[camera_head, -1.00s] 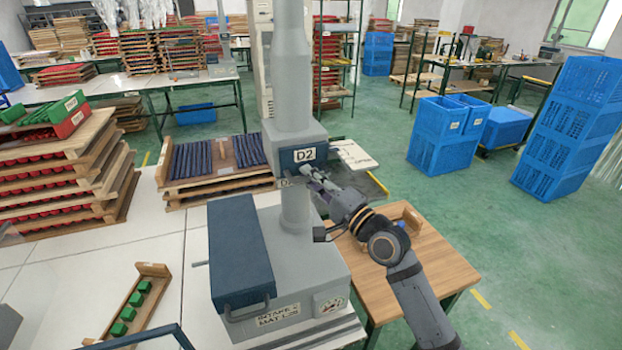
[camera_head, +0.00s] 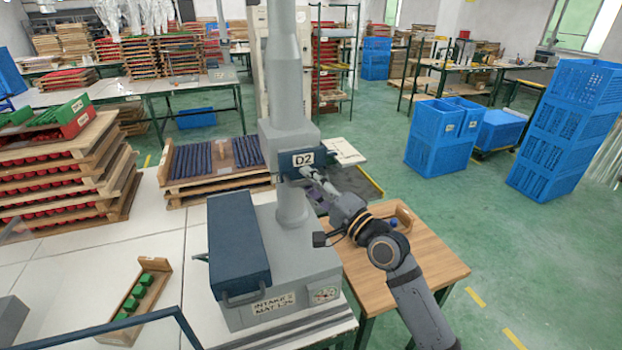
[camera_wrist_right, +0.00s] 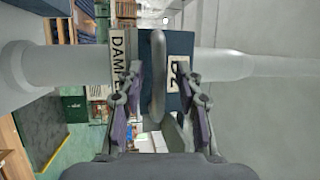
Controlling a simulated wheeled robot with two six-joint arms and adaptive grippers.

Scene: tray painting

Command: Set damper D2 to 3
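The dark blue damper box with the white D2 label (camera_head: 302,159) sits on the grey vertical duct (camera_head: 291,200). In the right wrist view, the D2 label (camera_wrist_right: 178,83) and a partly covered DAMPER label (camera_wrist_right: 117,60) lie on either side of a grey lever (camera_wrist_right: 158,75). My right gripper (camera_head: 313,180) is at the front of the damper box. In the wrist view its purple-padded fingers (camera_wrist_right: 160,108) are open, one on each side of the lever, with gaps visible. The lever's scale numbers cannot be read. My left gripper is not in view.
A grey intake unit with a blue lid (camera_head: 238,245) and a gauge (camera_head: 325,294) stands below the duct. A wooden table (camera_head: 425,255) is under my right arm. Stacked trays (camera_head: 60,180) stand at left; blue crates (camera_head: 435,140) stand on the floor at right.

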